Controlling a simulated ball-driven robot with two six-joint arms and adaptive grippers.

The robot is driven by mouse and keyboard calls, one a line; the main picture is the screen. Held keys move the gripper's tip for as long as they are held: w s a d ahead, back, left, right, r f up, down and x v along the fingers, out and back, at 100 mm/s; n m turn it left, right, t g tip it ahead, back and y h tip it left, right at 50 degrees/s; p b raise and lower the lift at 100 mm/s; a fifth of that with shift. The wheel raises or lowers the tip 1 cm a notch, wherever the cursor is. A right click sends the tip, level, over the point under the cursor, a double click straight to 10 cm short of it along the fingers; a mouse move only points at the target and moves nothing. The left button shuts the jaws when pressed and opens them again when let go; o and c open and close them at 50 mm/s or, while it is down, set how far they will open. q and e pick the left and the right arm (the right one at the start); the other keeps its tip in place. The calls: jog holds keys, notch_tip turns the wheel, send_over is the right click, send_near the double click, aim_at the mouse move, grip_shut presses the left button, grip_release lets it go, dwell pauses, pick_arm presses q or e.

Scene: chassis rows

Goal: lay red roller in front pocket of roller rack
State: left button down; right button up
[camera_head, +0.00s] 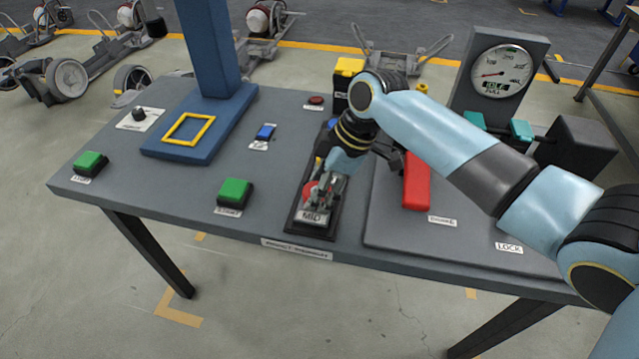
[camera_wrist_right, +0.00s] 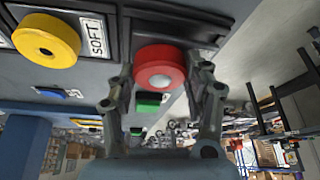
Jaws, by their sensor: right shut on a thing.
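The red roller (camera_wrist_right: 160,68) sits between the two fingers of my right gripper (camera_wrist_right: 162,86) in the right wrist view, its round pale-centred end facing the camera. In the head view the red roller (camera_head: 311,192) shows partly behind the fingers of my right gripper (camera_head: 322,190), which is shut on it. The roller rack (camera_head: 298,222) is a dark narrow tray with a MID label at its front. The roller is at the rack's front end; I cannot tell whether it touches the pocket floor. The arm hides the rack's rear. My left gripper is not in view.
A green START button (camera_head: 234,192) is left of the rack, and a red bar (camera_head: 416,182) lies on the raised panel to its right. A blue column (camera_head: 210,50) stands at the back left. A yellow roller-like disc (camera_wrist_right: 45,40) is beside a SOFT label.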

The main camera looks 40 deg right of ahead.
jog(key=shift+f, duration=0.2)
jog(key=shift+f+b, duration=0.4)
jog(key=shift+f, duration=0.15)
jog(key=o, duration=1.4)
jog(key=v, duration=1.2)
jog(key=shift+a, duration=0.1)
